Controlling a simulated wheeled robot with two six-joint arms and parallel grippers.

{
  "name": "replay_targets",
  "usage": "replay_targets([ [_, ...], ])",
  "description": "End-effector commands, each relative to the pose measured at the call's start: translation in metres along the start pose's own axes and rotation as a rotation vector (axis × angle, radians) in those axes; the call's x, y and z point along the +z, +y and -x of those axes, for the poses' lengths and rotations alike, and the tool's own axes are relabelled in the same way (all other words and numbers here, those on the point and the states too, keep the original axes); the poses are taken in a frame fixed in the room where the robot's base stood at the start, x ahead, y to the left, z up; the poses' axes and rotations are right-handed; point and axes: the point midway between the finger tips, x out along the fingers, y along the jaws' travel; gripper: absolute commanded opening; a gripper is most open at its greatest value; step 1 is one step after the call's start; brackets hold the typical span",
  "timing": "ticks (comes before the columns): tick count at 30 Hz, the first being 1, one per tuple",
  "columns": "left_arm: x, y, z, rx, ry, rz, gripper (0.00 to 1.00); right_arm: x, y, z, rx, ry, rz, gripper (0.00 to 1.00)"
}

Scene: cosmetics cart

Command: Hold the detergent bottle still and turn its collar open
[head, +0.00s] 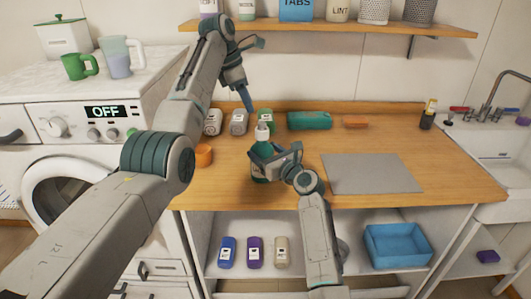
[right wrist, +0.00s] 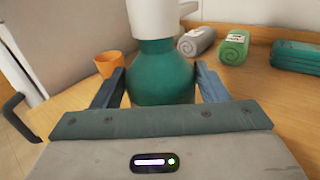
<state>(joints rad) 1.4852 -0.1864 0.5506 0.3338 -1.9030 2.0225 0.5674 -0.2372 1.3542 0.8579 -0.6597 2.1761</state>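The detergent bottle (head: 259,171) is teal green with a white collar and top (head: 263,132), and stands upright on the wooden counter (head: 225,190). In the right wrist view, its green body (right wrist: 162,75) sits between the fingers of my right gripper (right wrist: 160,90), which appear to touch both sides. The white collar (right wrist: 152,18) rises above them, its top cut off by the frame. In the head view my right gripper (head: 272,158) hides part of the bottle. My left gripper (head: 249,108) points down above and slightly left of the collar, apart from it; its finger gap does not show.
Rolled towels (head: 238,122) lie behind the bottle, with a teal folded cloth (head: 310,121) and an orange block (head: 355,122) to the right. An orange cup (head: 204,155) stands to the left. A grey mat (head: 370,173) lies on the right. A shelf (head: 340,28) hangs above.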

Motion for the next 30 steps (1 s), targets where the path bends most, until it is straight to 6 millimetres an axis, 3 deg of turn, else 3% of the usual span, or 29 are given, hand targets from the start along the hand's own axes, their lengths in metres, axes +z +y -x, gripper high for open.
replay_targets([
  [1, 0.0, 0.0, 0.0, 0.0, 0.0, 0.0, 0.36, 0.0, 0.0, 0.0, 0.0, 0.0, 0.0, 0.34],
  [3, 0.0, 0.0, 0.0, 0.0, 0.0, 0.0, 0.38, 0.0, 0.0, 0.0, 0.0, 0.0, 0.0, 0.24],
  [6, 0.0, 0.0, -0.001, 0.004, -0.003, -0.012, 0.58, 0.0, 0.0, 0.0, 0.0, 0.001, 0.0, 0.24],
  [11, -0.001, 0.004, -0.01, 0.042, -0.029, -0.138, 0.59, -0.001, 0.0, 0.0, 0.0, 0.001, 0.001, 0.24],
  [20, -0.007, 0.009, -0.036, 0.258, -0.081, -0.697, 0.59, -0.001, 0.0, 0.0, 0.0, 0.001, 0.001, 0.24],
  [30, -0.022, -0.007, -0.051, 0.567, 0.023, -1.347, 0.59, -0.001, 0.0, 0.0, 0.0, 0.001, 0.001, 0.24],
])
